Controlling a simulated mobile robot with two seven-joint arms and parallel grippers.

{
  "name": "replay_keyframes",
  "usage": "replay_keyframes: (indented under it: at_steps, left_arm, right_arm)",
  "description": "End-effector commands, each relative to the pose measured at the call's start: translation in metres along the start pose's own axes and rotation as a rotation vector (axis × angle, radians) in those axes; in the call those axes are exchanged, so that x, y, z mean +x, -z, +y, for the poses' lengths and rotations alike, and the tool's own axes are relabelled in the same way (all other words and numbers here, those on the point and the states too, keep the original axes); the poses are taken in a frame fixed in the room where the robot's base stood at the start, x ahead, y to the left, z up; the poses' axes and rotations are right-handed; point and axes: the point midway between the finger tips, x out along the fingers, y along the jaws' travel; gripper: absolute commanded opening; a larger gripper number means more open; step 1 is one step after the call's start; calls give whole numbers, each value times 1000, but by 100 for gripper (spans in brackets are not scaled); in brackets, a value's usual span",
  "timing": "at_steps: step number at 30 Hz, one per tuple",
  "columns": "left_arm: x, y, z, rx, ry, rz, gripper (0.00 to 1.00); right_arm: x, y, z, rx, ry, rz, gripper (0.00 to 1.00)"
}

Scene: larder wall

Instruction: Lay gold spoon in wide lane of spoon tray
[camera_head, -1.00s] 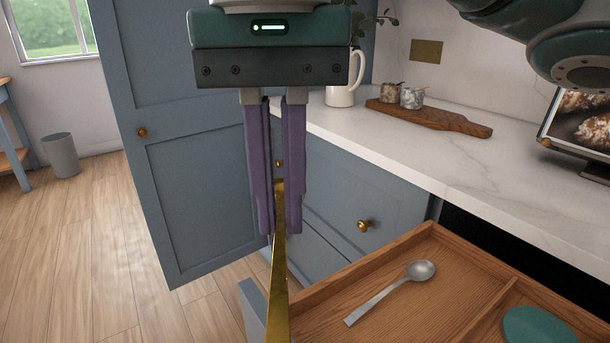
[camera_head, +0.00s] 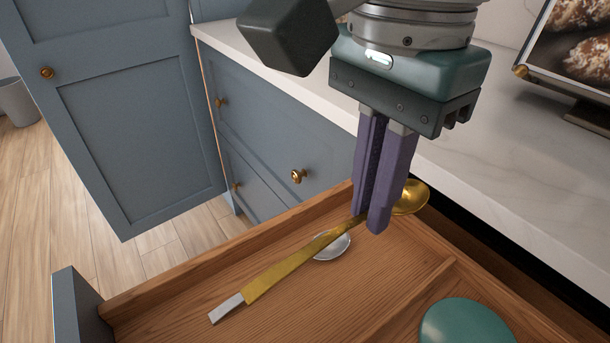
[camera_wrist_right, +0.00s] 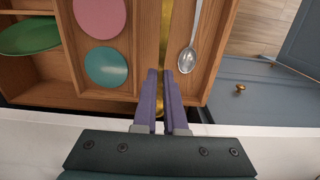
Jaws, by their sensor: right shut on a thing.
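The gold spoon (camera_head: 290,268) is held by my right gripper (camera_head: 372,222), which is shut on its handle near the bowl. The gold bowl (camera_head: 412,196) points toward the counter and the handle toward the lower left. It is over the wooden spoon tray (camera_head: 190,271), above the lane with a silver spoon (camera_head: 333,247), and partly covers that spoon. In the right wrist view, the gold handle (camera_wrist_right: 166,28) runs beside the silver spoon (camera_wrist_right: 188,60). I cannot tell whether the gold spoon touches the tray floor. My left gripper is not in view.
A wooden divider (camera_head: 425,290) separates the spoon lane from one with a teal disc (camera_head: 465,325). The right wrist view also shows a pink disc (camera_wrist_right: 100,17) and a green disc (camera_wrist_right: 30,37). The marble counter (camera_head: 470,185) borders the tray. A blue cupboard door (camera_head: 140,150) stands left.

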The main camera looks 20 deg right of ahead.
Motion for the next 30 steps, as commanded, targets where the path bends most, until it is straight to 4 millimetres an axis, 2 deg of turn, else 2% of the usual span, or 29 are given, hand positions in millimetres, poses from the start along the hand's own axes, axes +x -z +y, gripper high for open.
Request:
replay_keyframes:
  at_steps: [1,6,12,18,21,30]
  left_arm:
    - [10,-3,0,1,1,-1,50]
    - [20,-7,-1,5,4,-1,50]
    - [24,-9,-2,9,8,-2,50]
    - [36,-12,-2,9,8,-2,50]
    - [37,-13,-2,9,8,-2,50]
    - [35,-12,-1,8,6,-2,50]
  right_arm:
    - [21,1,1,3,-4,2,0]
    - [58,1,0,0,-2,1,0]
    - [75,1,0,0,0,1,0]
    - [107,1,0,1,-1,1,0]
    - [114,1,0,-1,1,2,0]
    - [114,1,0,-1,1,1,0]
